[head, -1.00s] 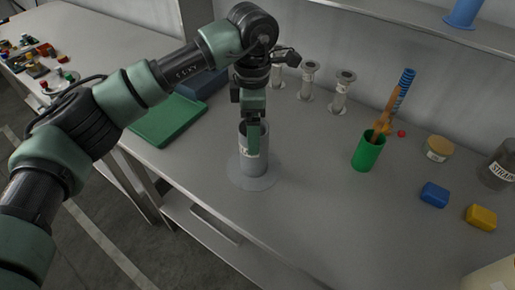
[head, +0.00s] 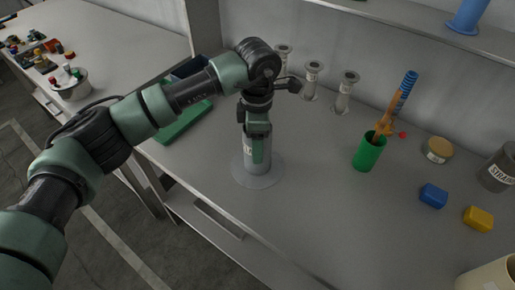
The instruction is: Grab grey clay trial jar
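The grey jar (head: 258,167) with a white label stands upright on a flat grey round mat (head: 268,181) near the front edge of the table. My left gripper (head: 259,155) points down over the jar, its green fingers reaching to the jar's top and overlapping it in the view. The fingers and arm hide the jar's rim and part of its label. I cannot tell whether the fingers are closed on its wall. My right gripper is not in view.
A green cup (head: 369,152) with tools, a blue block (head: 433,195), a yellow block (head: 478,218) and a tan-lidded jar (head: 438,149) stand to the right. Several grey flanged posts (head: 346,92) stand behind. A green tray (head: 184,122) lies left.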

